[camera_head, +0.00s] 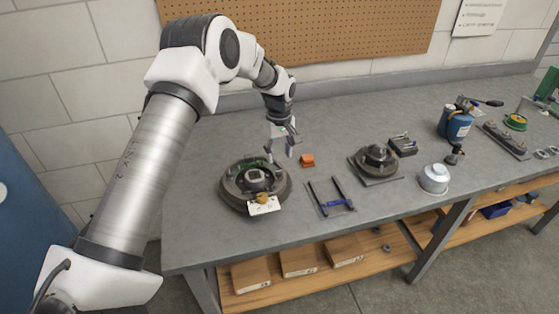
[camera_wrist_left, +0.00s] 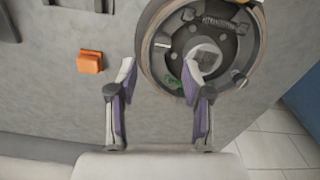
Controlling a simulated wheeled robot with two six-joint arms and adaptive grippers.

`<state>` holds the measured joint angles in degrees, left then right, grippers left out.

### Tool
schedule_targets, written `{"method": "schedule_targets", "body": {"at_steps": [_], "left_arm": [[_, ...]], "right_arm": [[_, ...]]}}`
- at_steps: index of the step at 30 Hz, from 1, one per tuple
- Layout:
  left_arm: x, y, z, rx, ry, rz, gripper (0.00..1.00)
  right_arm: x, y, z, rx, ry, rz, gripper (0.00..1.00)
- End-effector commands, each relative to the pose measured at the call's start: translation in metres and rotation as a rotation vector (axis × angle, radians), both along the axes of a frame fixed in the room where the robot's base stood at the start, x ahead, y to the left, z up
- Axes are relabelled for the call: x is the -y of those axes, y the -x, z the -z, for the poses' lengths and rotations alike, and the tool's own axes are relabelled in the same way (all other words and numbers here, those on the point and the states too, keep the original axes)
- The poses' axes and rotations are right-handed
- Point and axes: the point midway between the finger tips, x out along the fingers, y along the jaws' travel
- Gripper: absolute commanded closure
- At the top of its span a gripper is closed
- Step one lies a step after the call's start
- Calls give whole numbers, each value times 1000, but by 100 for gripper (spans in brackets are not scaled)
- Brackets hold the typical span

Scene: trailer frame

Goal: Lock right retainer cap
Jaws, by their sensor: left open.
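A round brake assembly with a dark rim (camera_head: 228,192) sits near the left end of the bench; its rim (camera_wrist_left: 145,32) and a coil spring (camera_wrist_left: 216,21) show in the left wrist view. Two small metal pieces, one on the left (camera_wrist_left: 162,44) and one on the lower right (camera_wrist_left: 240,79), lie on its face. I cannot tell which is the right retainer cap or whether it is locked. My left gripper (camera_head: 281,157) is open above the assembly's back right edge. In the left wrist view its fingers (camera_wrist_left: 160,70) are apart, overlapping the lower left of the assembly, with nothing visibly held.
An orange block (camera_head: 307,160) lies just right of the left gripper. Bare bench lies behind the tools.

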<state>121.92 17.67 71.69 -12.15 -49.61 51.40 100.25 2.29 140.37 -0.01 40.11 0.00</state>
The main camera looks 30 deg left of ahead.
Motion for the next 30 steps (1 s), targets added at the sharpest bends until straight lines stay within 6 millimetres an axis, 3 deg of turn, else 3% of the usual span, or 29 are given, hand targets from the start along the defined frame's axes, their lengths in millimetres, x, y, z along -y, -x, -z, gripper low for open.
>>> {"method": "schedule_targets", "body": {"at_steps": [9,17,18,22,30], "left_arm": [[0,1,54,-2,0,1,50],[0,0,61,0,0,1,50],[0,0,61,0,0,1,54],[0,1,61,-1,-1,1,100],[0,1,62,-1,-1,1,100]], "right_arm": [[0,0,-16,0,0,0,73],[0,0,-16,0,0,0,73],[0,0,-16,0,0,0,73],[0,0,-16,0,0,0,73],[0,0,-16,0,0,0,73]]}}
